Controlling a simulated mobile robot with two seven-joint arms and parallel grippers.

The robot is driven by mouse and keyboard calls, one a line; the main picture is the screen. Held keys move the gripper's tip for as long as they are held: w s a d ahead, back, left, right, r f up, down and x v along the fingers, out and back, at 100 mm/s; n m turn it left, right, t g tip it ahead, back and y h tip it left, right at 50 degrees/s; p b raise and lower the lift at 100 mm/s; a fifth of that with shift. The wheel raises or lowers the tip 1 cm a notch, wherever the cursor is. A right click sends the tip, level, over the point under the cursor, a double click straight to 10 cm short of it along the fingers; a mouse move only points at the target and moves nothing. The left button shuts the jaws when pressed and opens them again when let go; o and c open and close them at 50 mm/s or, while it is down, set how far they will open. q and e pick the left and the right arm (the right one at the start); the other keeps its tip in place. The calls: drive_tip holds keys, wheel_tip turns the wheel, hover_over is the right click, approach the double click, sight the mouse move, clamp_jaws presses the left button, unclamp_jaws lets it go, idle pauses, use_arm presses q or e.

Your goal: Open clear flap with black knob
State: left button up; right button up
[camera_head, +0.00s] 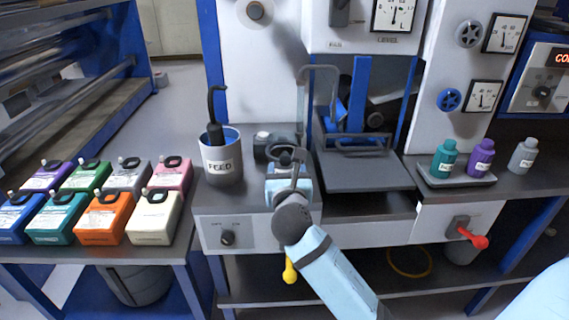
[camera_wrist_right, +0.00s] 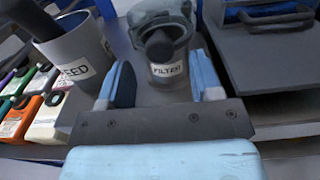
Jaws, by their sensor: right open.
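A grey cup labelled FILTER (camera_wrist_right: 166,72) stands just beyond my right gripper in the right wrist view. A clear, rounded flap (camera_wrist_right: 160,18) shows on its top, with a black knob (camera_wrist_right: 159,46) at the front. My right gripper (camera_wrist_right: 163,88) is open; its light-blue fingers are to either side of the lower cup in this view, with nothing held. I cannot tell whether they touch it. In the head view the right gripper (camera_head: 289,180) is over the bench front and hides much of the cup. My left gripper is not in view.
A FEED cup (camera_head: 222,162) with a black-handled tool stands left of the gripper. A dark machine tray (camera_head: 365,172) is to the right. Several coloured boxes (camera_head: 102,220) fill the left table. Bottles (camera_head: 481,158) stand at right, above a red lever (camera_head: 474,238).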

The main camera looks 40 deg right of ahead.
sight(286, 162)
drive_tip(key=shift+b+x, duration=0.3)
drive_tip(key=shift+x, duration=1.95)
clamp_jaws()
